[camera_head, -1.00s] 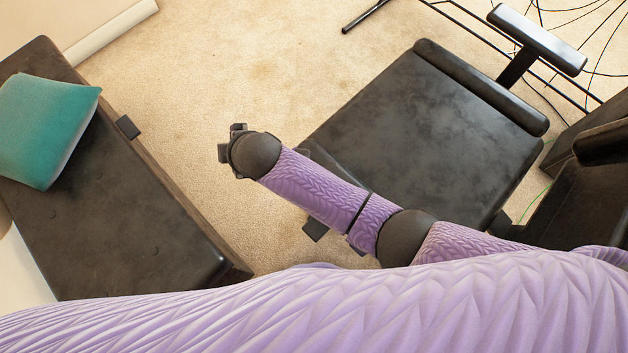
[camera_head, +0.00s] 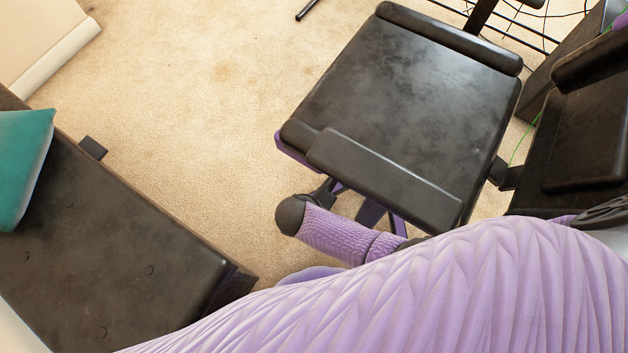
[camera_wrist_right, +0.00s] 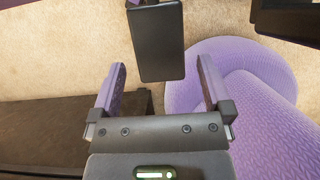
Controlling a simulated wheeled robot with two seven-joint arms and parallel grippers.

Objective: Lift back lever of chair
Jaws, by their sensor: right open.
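The black chair shows in the head view, with its seat (camera_head: 410,85), near armrest (camera_head: 385,175) and backrest (camera_head: 595,130) on the right. My right forearm lies just below the near armrest, and its wrist end reaches toward the armrest's left end. The gripper itself is not clear there. In the right wrist view my right gripper (camera_wrist_right: 160,66) is open and empty. A flat black paddle (camera_wrist_right: 157,42), which looks like the chair's lever, lies ahead between the two purple fingers. I cannot tell how far it is from them. My left gripper is not in view.
A dark bench (camera_head: 110,240) with a teal cushion (camera_head: 22,165) stands at the left. Bare carpet (camera_head: 210,110) lies between it and the chair. Cables and a dark metal frame (camera_head: 500,30) are beyond the chair at the top right.

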